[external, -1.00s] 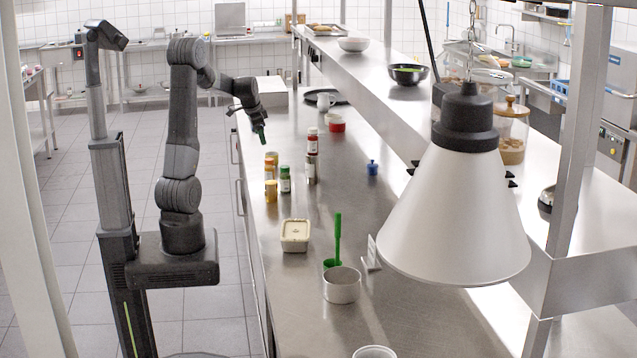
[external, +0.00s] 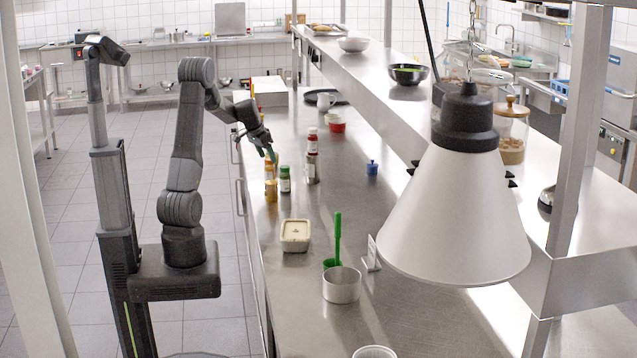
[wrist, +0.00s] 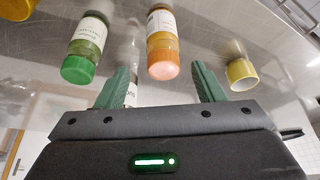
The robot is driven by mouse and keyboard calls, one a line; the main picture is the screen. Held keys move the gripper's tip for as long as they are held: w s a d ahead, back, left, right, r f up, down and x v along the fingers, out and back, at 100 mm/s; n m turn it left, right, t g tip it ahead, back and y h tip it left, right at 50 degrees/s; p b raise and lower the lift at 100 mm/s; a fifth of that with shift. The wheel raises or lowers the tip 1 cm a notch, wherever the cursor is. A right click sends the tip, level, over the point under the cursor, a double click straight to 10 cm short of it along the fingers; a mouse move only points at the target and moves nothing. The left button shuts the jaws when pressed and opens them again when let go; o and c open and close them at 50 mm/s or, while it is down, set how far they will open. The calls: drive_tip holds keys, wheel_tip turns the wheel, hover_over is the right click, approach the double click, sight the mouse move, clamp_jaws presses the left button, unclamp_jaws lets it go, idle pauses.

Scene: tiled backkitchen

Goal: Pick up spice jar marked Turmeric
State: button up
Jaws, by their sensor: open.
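Several spice jars stand on the steel counter. In the external view, two jars with yellow-orange contents (external: 271,189) stand close together at the left, beside a green-lidded jar (external: 285,180). My gripper (external: 271,154) is open and empty, just above the yellow-orange jars. Part of a white-labelled item (wrist: 131,94) shows behind the left finger. I cannot read which label says Turmeric.
A cream tub (external: 295,236), a metal pot (external: 341,286) and a green utensil (external: 337,235) stand nearer on the counter. A small blue item (external: 372,168) is to the right. A yellow item (wrist: 241,75) shows right in the wrist view. The raised shelf (external: 375,82) runs along the right.

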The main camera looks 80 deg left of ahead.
sight(269, 159)
drive_tip(key=shift+a+p+x, duration=0.15)
drive_tip(key=shift+p+x, duration=0.25)
drive_tip(key=shift+x, duration=0.9)
drive_tip(key=shift+a+p+x, duration=0.1)
drive_tip(key=shift+p+x, duration=0.3)
drive_tip(key=shift+x, duration=0.9)
